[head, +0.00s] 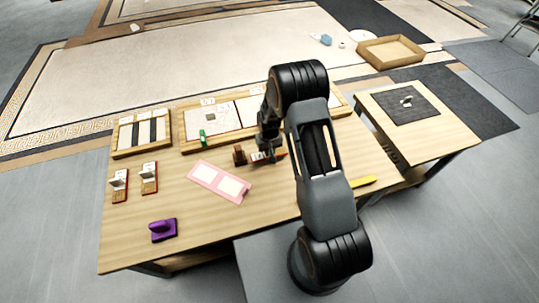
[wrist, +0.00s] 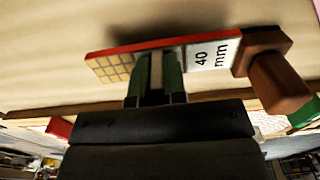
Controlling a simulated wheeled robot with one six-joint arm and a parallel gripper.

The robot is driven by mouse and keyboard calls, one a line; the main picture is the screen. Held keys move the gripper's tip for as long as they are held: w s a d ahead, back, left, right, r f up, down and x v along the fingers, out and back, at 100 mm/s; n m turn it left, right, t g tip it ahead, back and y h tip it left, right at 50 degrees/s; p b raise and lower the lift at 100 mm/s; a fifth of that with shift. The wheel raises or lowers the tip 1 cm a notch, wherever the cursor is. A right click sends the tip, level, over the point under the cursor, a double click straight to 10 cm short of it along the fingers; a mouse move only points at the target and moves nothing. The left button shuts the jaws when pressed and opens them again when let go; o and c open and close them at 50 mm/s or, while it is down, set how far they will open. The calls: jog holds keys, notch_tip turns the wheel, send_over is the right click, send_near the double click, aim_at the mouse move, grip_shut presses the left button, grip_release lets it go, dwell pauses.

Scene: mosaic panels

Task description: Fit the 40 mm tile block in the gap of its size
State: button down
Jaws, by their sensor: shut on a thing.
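The 40 mm tile block (wrist: 212,55) has a red edge, a gold gridded end and a white label reading "40 mm". My gripper (wrist: 157,78) is shut on its middle, with a green finger on each side. In the head view my gripper (head: 268,151) is low over the table, and the block's white label (head: 258,156) and a bit of red show beside it. The arm hides the rest. The wood-framed mosaic panel (head: 190,127) lies behind, with a small darker square in its pale left section. My arm covers part of this panel. No gap size can be read.
A brown handled block (head: 239,154) stands close left of the held block. A pink board (head: 220,182), two red-based blocks (head: 149,177) and a purple tool (head: 163,230) lie left. The table's front middle is clear.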

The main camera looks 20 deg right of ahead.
jog(key=shift+w+d+f, duration=0.1)
jog(key=shift+w+f, duration=0.05)
jog(key=shift+f, duration=1.65)
jog(key=shift+b, duration=0.3)
jog(key=shift+f, duration=0.25)
jog(key=c, duration=1.2)
grip_release()
jog(key=shift+r, duration=0.1)
jog(key=shift+o, duration=0.2)
